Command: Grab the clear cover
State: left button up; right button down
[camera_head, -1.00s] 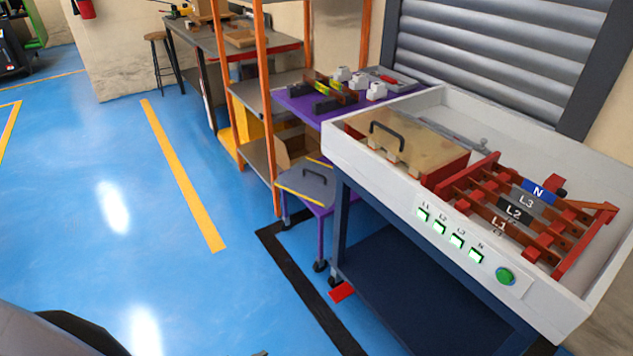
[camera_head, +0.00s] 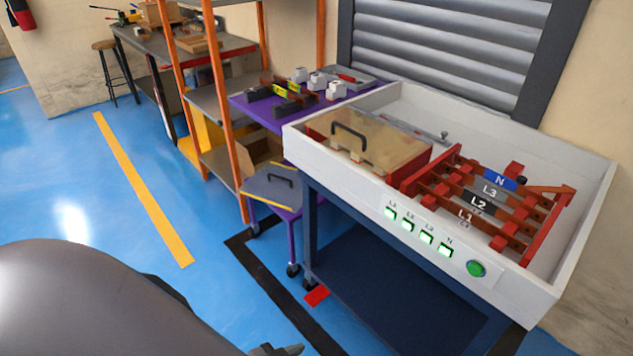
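A see-through, tan-looking cover with a black handle (camera_head: 385,142) sits over a red-sided box at the left end of the white tray (camera_head: 545,283). Beside it on the right is a red rack with bars labelled N, L3, L2 and L1 (camera_head: 478,203). My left arm comes in large and grey at the lower left. A dark tip, seemingly of my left gripper (camera_head: 278,350), shows at the bottom edge, well below and apart from the cover. Its fingers are mostly cut off. My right gripper is out of view.
The tray stands on a dark blue bench, with lit green switches and a round green button (camera_head: 476,269) on its front. A purple cart (camera_head: 250,101) holds small parts and a lower panel with a handle (camera_head: 268,186). Blue floor is clear at left.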

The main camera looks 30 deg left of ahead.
aim_at(278, 185)
jog(key=i+j+z, duration=0.1)
jog(key=j+z, duration=0.4)
jog(key=j, duration=0.2)
jog(key=j+z, duration=0.4)
jog(key=j, duration=2.1)
jog(key=k+j+z, duration=0.1)
jog(key=j, duration=0.9)
jog(key=k+j, duration=0.1)
jog(key=j, duration=0.85)
